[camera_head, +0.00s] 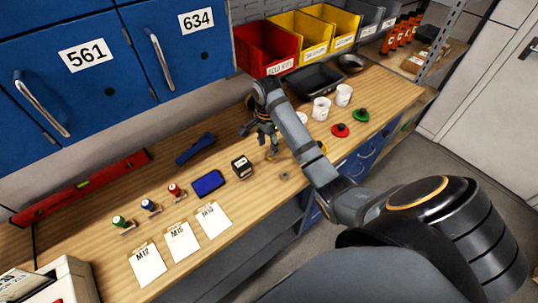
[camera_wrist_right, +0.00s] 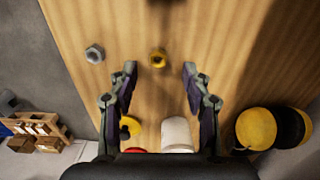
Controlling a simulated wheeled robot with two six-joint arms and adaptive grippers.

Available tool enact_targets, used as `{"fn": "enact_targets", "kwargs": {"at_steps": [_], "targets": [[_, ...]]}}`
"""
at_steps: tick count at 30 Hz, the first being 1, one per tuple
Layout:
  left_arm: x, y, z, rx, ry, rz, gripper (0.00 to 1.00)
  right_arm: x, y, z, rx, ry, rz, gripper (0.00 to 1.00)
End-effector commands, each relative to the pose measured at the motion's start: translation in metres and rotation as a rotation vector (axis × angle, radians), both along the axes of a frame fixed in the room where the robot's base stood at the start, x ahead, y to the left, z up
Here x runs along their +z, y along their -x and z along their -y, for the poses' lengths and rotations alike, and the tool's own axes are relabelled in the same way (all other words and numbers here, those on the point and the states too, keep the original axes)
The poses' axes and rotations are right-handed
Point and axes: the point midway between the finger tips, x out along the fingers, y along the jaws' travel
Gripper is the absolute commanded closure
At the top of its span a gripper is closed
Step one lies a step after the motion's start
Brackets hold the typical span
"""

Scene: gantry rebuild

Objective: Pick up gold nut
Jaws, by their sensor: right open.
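The gold nut (camera_wrist_right: 158,58) lies on the wooden bench in the right wrist view, just beyond my right fingertips and roughly centred between them. My right gripper (camera_wrist_right: 159,80) is open with nothing between its fingers. In the head view the right gripper (camera_head: 268,143) points down over the middle of the bench. I cannot make out the gold nut in the head view. A grey nut (camera_wrist_right: 94,54) lies to the left of the gold one, near the bench's edge, and it also shows in the head view (camera_head: 284,175). My left gripper is not in view.
A black-labelled box (camera_head: 242,167), a blue pad (camera_head: 208,183) and several stamps stand left of the gripper. White mugs (camera_head: 321,108), a red knob (camera_head: 340,130) and a green one (camera_head: 361,115) are to the right. A dark tray (camera_head: 314,78) and coloured bins are behind.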

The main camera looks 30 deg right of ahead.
Motion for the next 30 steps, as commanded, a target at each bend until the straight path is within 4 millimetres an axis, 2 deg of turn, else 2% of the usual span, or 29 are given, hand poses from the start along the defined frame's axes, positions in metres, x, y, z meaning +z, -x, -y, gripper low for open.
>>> {"fn": "enact_targets", "kwargs": {"at_steps": [3, 6, 11, 12, 15, 21, 30], "targets": [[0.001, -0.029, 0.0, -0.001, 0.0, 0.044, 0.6, -0.001, 0.0, 0.0, 0.0, 0.001, 0.001, 0.51], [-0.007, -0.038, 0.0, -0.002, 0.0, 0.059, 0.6, -0.01, 0.0, 0.001, 0.0, 0.001, 0.0, 0.51], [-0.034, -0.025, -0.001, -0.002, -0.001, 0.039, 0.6, -0.039, 0.0, 0.005, 0.0, 0.001, -0.001, 0.51], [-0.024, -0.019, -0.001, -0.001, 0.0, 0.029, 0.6, -0.038, 0.0, 0.004, 0.0, -0.001, -0.003, 0.51], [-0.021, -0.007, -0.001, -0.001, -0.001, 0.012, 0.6, -0.049, 0.0, 0.004, 0.001, 0.0, -0.001, 0.51], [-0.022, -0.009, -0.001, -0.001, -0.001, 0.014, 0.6, -0.051, 0.0, 0.004, 0.001, 0.001, 0.001, 0.51], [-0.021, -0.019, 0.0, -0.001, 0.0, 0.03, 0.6, -0.051, 0.0, 0.004, 0.001, 0.001, 0.001, 0.92]]}}
